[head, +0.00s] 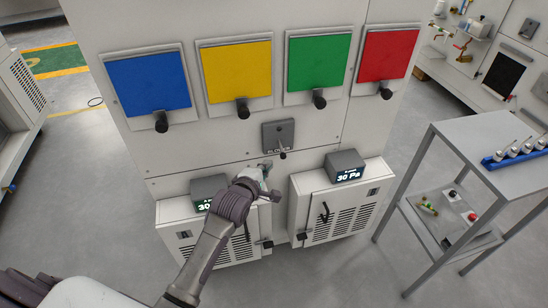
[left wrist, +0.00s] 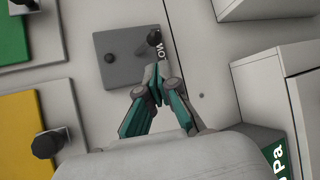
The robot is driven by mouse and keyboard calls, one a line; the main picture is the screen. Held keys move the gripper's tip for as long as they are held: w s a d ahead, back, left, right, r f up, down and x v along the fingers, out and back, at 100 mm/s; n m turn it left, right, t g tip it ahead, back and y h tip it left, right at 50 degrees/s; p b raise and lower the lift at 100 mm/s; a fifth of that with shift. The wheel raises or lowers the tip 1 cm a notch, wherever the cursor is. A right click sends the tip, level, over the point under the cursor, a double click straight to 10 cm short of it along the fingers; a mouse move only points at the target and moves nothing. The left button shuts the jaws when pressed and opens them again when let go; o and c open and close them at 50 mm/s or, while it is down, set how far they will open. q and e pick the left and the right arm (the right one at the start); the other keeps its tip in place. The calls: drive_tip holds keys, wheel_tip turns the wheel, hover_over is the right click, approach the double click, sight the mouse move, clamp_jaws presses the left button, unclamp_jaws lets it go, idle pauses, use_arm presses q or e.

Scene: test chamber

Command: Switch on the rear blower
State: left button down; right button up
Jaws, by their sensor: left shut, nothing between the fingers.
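A grey blower switch box (head: 278,134) is on the white wall panel, below the colored squares. Its label is partly readable as a blower label, and a small dark lever (head: 283,154) sticks out at its lower edge. In the left wrist view the switch box (left wrist: 122,58) is just beyond the fingers, with the lever (left wrist: 154,37) near its upper right corner. My left gripper (head: 267,166) is shut and empty, just below and left of the lever. Its closed fingertips (left wrist: 159,78) overlap the box's edge in the wrist view; I cannot tell whether they touch it. My right gripper is not in view.
Blue (head: 148,84), yellow (head: 237,71), green (head: 317,62) and red (head: 388,54) panels with dark knobs are above. Two vented cabinets with pressure displays, one at right (head: 346,173), stand below. A grey metal cart (head: 468,150) is at right. The floor between is clear.

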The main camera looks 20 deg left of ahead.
sight(281, 149)
use_arm(q)
drive_tip(key=x, duration=0.6)
drive_tip(key=shift+w+f, duration=0.2)
drive_tip(key=shift+w, duration=0.05)
drive_tip(key=shift+w+r, duration=0.1)
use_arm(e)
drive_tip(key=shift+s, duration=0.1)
